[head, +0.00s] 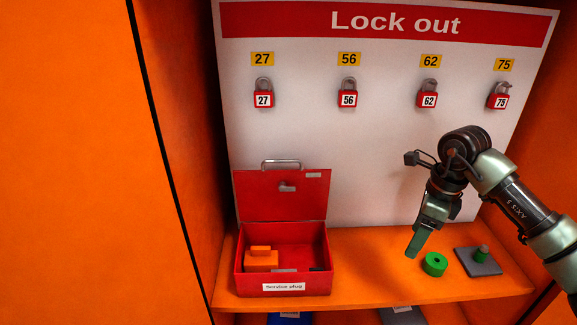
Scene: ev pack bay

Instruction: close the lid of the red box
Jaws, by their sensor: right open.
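The red box (248,286) stands on the left part of the orange shelf, with a "Service plug" label on its front. Its lid (260,205) is up, standing about upright at the back, with a metal handle (281,163) along its top edge. An orange plug (261,260) lies inside, on the left. My right gripper (413,250) is open, to the right of the box and apart from it, pointing down above the shelf. I see nothing between its fingers. My left gripper is not in view.
Several red padlocks hang on the white "Lock out" board (310,130). The shelf between box and ring is clear.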

